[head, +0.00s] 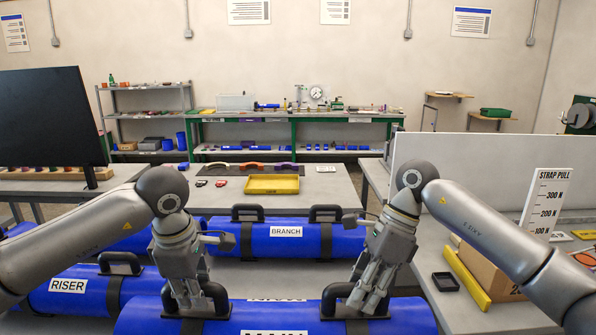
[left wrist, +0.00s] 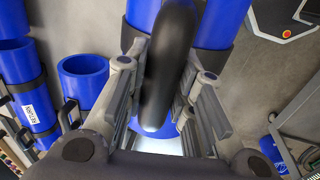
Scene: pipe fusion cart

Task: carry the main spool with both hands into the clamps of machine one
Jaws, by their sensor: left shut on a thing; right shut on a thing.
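The main spool (head: 262,318) is a thick blue pipe with a white label, lying across the bottom of the head view; its lower part is cut off by the frame edge. It has a black handle near each end. My left gripper (head: 190,300) is shut on its left handle, and my right gripper (head: 368,298) is shut on its right handle. In the left wrist view the black handle (left wrist: 170,65) runs between the fingers of my left gripper (left wrist: 160,100). The clamps of machine one cannot be made out in these views.
The blue BRANCH spool (head: 330,238) lies behind the main spool, and the RISER spool (head: 85,290) lies at the left. A table with a yellow tray (head: 272,184) stands beyond. At right, a bench holds a cardboard box (head: 490,272) and a strap pull board (head: 545,212).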

